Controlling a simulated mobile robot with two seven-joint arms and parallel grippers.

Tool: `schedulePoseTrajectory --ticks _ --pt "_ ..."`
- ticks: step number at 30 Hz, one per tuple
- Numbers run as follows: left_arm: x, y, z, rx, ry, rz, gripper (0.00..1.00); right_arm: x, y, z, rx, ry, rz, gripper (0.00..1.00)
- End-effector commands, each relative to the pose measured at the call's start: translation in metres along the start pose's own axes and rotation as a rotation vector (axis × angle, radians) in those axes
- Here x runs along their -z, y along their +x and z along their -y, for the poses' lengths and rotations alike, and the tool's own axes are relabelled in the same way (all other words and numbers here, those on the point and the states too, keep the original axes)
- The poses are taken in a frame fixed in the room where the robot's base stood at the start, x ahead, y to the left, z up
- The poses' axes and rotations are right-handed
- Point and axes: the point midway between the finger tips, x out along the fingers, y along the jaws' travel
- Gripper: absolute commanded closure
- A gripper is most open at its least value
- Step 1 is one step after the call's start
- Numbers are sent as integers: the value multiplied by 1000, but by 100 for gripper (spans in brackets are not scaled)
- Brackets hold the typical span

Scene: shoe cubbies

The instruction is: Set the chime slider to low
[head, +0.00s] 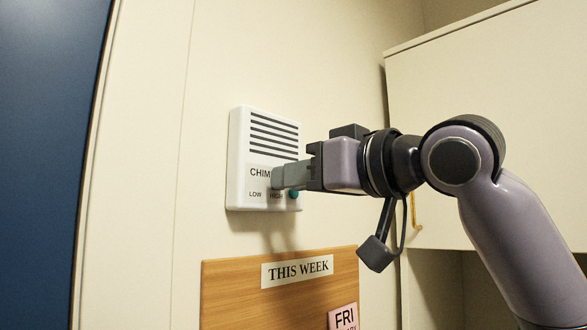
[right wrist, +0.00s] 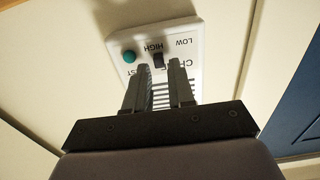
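The white chime box (head: 238,150) is fixed to the cream wall, with LOW and HIGH labels on its lower face. In the right wrist view the box (right wrist: 198,30) appears upside down. The small dark chime slider (right wrist: 158,60) stands beside the HIGH label, away from LOW. My right gripper (head: 277,179) is at the box face and hides the slider in the head view. In the right wrist view its two fingers (right wrist: 155,68) are apart, with the slider showing between their tips. Whether they touch it I cannot tell. My left gripper is out of view.
A teal button (head: 294,194) sits on the box just beside the gripper; it also shows in the right wrist view (right wrist: 128,57). A wooden THIS WEEK board (head: 230,285) hangs below. A cream cabinet (head: 500,90) stands at right, a blue panel (head: 45,130) at left.

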Motion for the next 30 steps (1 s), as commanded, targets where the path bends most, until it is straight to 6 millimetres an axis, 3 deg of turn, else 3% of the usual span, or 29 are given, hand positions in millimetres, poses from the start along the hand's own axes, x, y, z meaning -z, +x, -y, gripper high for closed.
schedulePoseTrajectory --ticks 11,13,14,30 --pt "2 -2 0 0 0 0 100 -1 10 0 -1 -1 0 77" --pt "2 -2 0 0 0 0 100 -1 9 0 -1 -1 0 96" --pt "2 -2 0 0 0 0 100 -1 9 0 -1 -1 0 100" --pt "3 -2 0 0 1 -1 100 0 9 0 -1 -1 0 100"
